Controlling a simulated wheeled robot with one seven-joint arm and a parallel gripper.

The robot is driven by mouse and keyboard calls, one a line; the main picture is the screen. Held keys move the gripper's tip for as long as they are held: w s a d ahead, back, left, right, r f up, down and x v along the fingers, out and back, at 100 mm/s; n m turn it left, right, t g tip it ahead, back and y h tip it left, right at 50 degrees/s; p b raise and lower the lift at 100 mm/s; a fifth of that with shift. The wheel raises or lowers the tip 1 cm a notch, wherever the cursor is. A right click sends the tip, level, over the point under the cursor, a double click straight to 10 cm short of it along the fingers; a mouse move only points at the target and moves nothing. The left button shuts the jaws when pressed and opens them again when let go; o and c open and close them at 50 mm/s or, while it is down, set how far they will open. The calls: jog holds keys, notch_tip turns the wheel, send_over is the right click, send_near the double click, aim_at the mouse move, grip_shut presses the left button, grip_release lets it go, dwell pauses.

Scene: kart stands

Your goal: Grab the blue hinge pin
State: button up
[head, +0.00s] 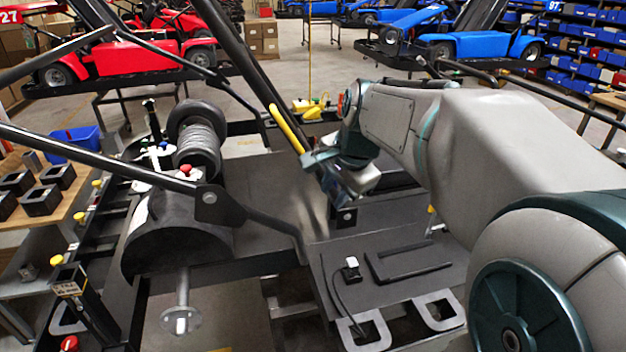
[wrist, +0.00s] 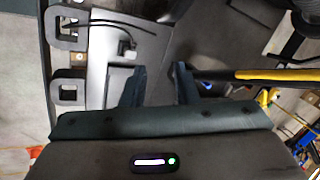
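I cannot clearly make out the blue hinge pin in either view. A small cluster of parts with a bit of blue (head: 163,145) stands by the black ribbed cylinder on the left of the head view, too small to tell what it is. My gripper (wrist: 158,82) is in the middle of the wrist view, its two dark fingers apart with nothing seen between them. In the head view my gripper (head: 342,205) hangs low over the kart's dark floor, pointing down, with its fingertips hard to see. It is well to the right of that cluster.
A black bar with a yellow sleeve (head: 287,130) slants close beside my gripper; the sleeve also shows in the wrist view (wrist: 280,74). A red knob (head: 187,169) tops a dark drum (head: 165,240) on the left. Black frame tubes cross the left side. Pedal plates (head: 437,308) lie front right.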

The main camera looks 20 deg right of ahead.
jog(key=w+d+f+m+b, duration=0.1)
jog(key=w+d+f+m, duration=0.1)
jog(key=w+d+m, duration=0.4)
jog(key=w+d+f+m+t+b, duration=0.1)
jog(key=w+d+m+b, duration=0.15)
jog(key=w+m, duration=0.6)
jog(key=w+d+f+m+b, duration=0.1)
jog(key=w+d+f+m, duration=0.1)
jog(key=w+d+m, duration=0.55)
jog(key=shift+n, duration=0.8)
jog(key=shift+w+a+r+p+x, duration=0.2)
jog(key=shift+a+x, duration=0.3)
jog(key=shift+x, duration=1.85)
jog(key=shift+w+a+r+p+x, duration=0.15)
jog(key=shift+a+p+x, duration=0.25)
jog(key=shift+x, duration=2)
jog(key=shift+w+a+r+p+x, duration=0.15)
jog(key=shift+a+x, duration=0.45)
jog(key=shift+x, duration=1.75)
grip_shut()
